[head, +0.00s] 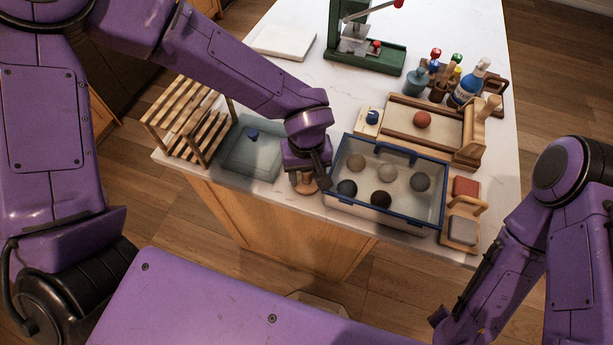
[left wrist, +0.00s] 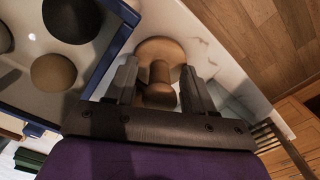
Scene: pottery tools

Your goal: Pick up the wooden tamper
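The wooden tamper (head: 306,185) stands on the white table top near the front edge, between the clear lidded box and the blue-rimmed tray. In the left wrist view the tamper (left wrist: 160,52) shows a round wide base and a narrower handle. My left gripper (head: 310,180) is directly over it, pointing down. In the left wrist view the left gripper (left wrist: 159,88) is open, with one finger on each side of the handle and a visible gap to each. My right gripper (head: 443,316) is low at the right, away from the table; its fingers are hard to make out.
The blue-rimmed tray (head: 335,168) with several dark and grey balls stands close right of the tamper. A clear box (head: 252,160) and a wooden slatted rack (head: 190,120) stand left. A green press (head: 365,55), bottles (head: 466,86) and a wooden tray (head: 420,135) stand behind.

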